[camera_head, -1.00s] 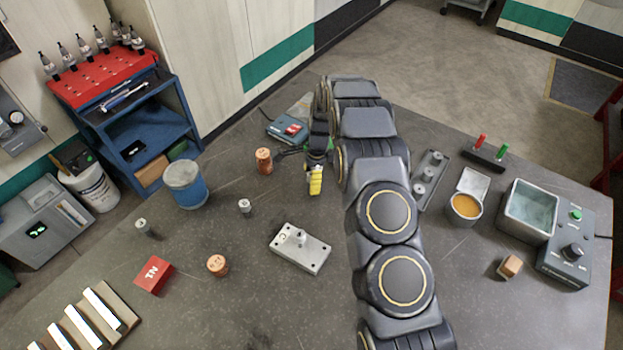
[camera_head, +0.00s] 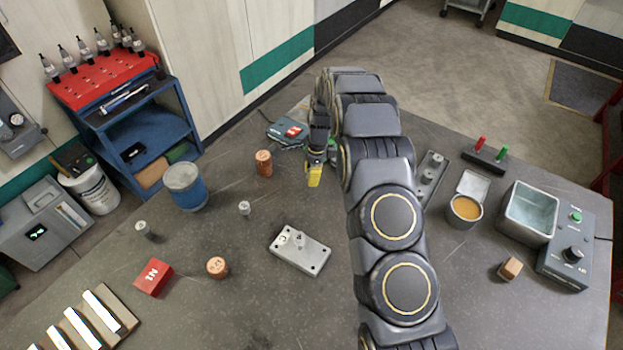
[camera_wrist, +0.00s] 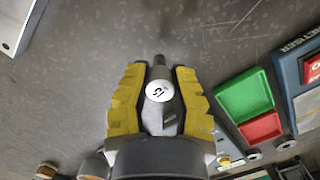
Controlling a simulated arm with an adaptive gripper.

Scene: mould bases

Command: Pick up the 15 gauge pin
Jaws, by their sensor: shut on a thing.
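My gripper (camera_head: 314,182) is at the far middle of the bench, left of my arm, with its yellow fingers pointing down. In the wrist view the yellow fingers (camera_wrist: 159,92) are shut on a grey metal pin with a round white top, the gauge pin (camera_wrist: 158,89). The dark marking on its top looks like 15, but it is small and turned. In the head view the held pin is hidden by the fingers. Two similar grey pins stand apart on the bench, one at the centre left (camera_head: 245,208) and one further left (camera_head: 143,229).
A metal mould base (camera_head: 313,257) with a short pin on it lies at the bench's middle. Copper cylinders (camera_head: 264,162) (camera_head: 217,267), a red block (camera_head: 154,277) and a blue-grey pot (camera_head: 186,187) stand to the left. Green and red bins (camera_wrist: 243,97) lie beside my gripper.

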